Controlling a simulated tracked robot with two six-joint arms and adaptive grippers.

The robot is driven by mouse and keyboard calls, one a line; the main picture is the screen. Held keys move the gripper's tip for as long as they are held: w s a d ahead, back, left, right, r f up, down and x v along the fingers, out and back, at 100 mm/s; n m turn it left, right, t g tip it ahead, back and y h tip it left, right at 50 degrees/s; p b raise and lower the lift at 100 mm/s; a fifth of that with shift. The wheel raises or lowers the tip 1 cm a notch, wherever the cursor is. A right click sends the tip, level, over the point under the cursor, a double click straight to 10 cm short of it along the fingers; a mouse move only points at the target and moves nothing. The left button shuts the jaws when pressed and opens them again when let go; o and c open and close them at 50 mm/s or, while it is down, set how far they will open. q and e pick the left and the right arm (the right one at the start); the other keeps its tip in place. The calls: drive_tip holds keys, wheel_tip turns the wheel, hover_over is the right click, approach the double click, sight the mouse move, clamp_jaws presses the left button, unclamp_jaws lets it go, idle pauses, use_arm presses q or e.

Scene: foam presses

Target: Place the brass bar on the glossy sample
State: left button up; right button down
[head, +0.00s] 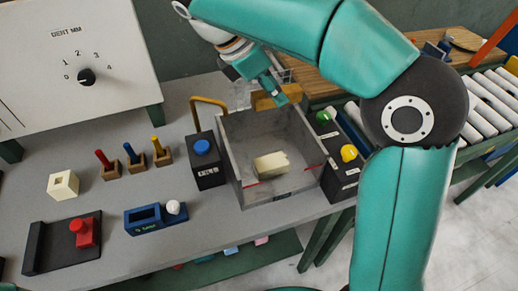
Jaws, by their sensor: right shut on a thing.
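My right gripper (277,92) reaches down from the top, over the back edge of an open grey-walled box. It is shut on a golden bar, which looks like the brass bar (262,101), at the box's back wall. My gripper's fingers partly cover the bar. A pale cream block (271,165) lies on the box floor, in front of and below the bar, apart from it. My left gripper is not in view.
The box (228,157) stands between a black unit with a blue button (203,147) and a panel with green and yellow buttons (342,170). Colored-handled tools, a blue holder (152,219) and a red-knobbed plate stand left. A roller conveyor (490,100) is at right.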

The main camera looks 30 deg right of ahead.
drive_tip(key=f+b, duration=0.1)
drive_tip(key=f, duration=0.6)
drive_tip(key=f+b, duration=0.1)
drive_tip(key=f, duration=0.6)
drive_tip(key=shift+w+a+f, duration=0.15)
drive_tip(key=shift+w+f, duration=0.05)
drive_tip(key=shift+f, duration=2.6)
drive_tip(key=c, duration=0.8)
unclamp_jaws()
drive_tip(key=shift+c, duration=0.2)
drive_tip(key=shift+f, duration=0.1)
drive_tip(key=v, duration=1.2)
